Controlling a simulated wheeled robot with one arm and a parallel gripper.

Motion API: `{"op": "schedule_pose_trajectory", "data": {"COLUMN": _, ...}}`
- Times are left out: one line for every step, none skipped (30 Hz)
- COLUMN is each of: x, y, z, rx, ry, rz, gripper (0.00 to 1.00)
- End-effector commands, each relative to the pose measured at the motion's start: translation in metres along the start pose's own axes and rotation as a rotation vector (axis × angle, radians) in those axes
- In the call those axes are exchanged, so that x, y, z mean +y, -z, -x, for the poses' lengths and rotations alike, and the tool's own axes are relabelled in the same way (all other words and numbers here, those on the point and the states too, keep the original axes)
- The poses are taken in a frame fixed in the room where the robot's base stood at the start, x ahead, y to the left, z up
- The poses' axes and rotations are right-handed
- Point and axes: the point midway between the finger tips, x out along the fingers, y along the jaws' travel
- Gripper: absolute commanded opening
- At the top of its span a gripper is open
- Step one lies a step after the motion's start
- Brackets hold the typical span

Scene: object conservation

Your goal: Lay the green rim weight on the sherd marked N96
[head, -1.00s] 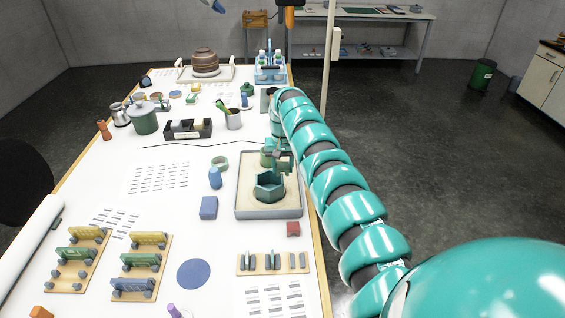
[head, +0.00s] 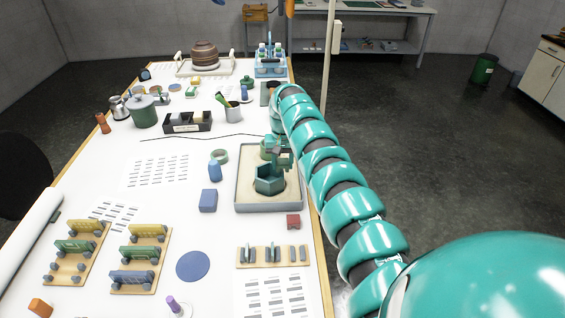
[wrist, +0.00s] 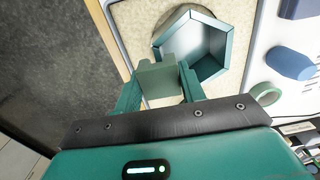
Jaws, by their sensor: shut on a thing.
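My gripper (wrist: 160,76) is shut on a green block, the rim weight (wrist: 159,78), which sits between its two fingers in the wrist view. A teal six-sided open vessel (wrist: 208,67) built of flat sherds stands on sand in a grey tray (head: 238,205). The weight overlaps the vessel's near corner in the wrist view; I cannot tell whether they touch. In the head view my gripper (head: 282,160) is just above the vessel's back right rim (head: 269,188). No N96 mark is readable on any sherd.
A green ring (head: 220,156), a blue cylinder (head: 215,172) and a blue block (head: 208,201) stand left of the tray. A red block (head: 293,221) and a wooden rack (head: 273,257) are in front. Printed sheets lie on the white table.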

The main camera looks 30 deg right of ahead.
Motion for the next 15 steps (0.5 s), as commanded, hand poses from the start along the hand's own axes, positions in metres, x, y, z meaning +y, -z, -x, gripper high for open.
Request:
{"op": "schedule_pose_trajectory", "data": {"x": 0.0, "y": 0.0002, "z": 0.0003, "rx": 0.001, "ry": 0.0, "rz": 0.0, "gripper": 0.14}}
{"op": "schedule_pose_trajectory", "data": {"x": 0.0001, "y": 0.0001, "z": 0.0003, "rx": 0.0, "ry": 0.0, "rz": 0.0, "gripper": 0.14}}
{"op": "schedule_pose_trajectory", "data": {"x": 0.0, "y": 0.0002, "z": 0.0003, "rx": 0.001, "ry": 0.0, "rz": 0.0, "gripper": 0.14}}
{"op": "schedule_pose_trajectory", "data": {"x": 0.0, "y": 0.0002, "z": 0.0003, "rx": 0.001, "ry": 0.0, "rz": 0.0, "gripper": 0.14}}
{"op": "schedule_pose_trajectory", "data": {"x": 0.0, "y": 0.0001, "z": 0.0002, "rx": 0.0, "ry": 0.0, "rz": 0.0, "gripper": 0.14}}
{"op": "schedule_pose_trajectory", "data": {"x": 0.0, "y": 0.0001, "z": 0.0001, "rx": 0.0, "ry": 0.0, "rz": 0.0, "gripper": 0.14}}
{"op": "schedule_pose_trajectory", "data": {"x": 0.0, "y": 0.0001, "z": -0.0002, "rx": 0.0, "ry": 0.0, "rz": 0.0, "gripper": 0.14}}
{"op": "schedule_pose_trajectory", "data": {"x": 0.0, "y": 0.0001, "z": -0.0003, "rx": 0.0, "ry": 0.0, "rz": 0.0, "gripper": 0.14}}
{"op": "schedule_pose_trajectory", "data": {"x": -0.0001, "y": 0.0001, "z": -0.0007, "rx": 0.0, "ry": 0.0, "rz": 0.0, "gripper": 0.14}}
{"op": "schedule_pose_trajectory", "data": {"x": 0.0, "y": 0.0001, "z": -0.001, "rx": 0.0, "ry": 0.0, "rz": 0.0, "gripper": 0.14}}
{"op": "schedule_pose_trajectory", "data": {"x": -0.0001, "y": 0.0001, "z": -0.0013, "rx": 0.0, "ry": 0.0, "rz": 0.0, "gripper": 0.14}}
{"op": "schedule_pose_trajectory", "data": {"x": -0.0001, "y": 0.0001, "z": -0.0018, "rx": 0.0, "ry": 0.0, "rz": 0.0, "gripper": 0.14}}
{"op": "schedule_pose_trajectory", "data": {"x": -0.0001, "y": 0.0, "z": -0.0022, "rx": 0.0, "ry": 0.0, "rz": 0.0, "gripper": 0.14}}
{"op": "schedule_pose_trajectory", "data": {"x": -0.0002, "y": 0.0, "z": -0.0026, "rx": 0.0, "ry": 0.0, "rz": 0.0, "gripper": 0.14}}
{"op": "schedule_pose_trajectory", "data": {"x": -0.0002, "y": 0.0001, "z": -0.003, "rx": 0.0, "ry": 0.0, "rz": 0.0, "gripper": 0.14}}
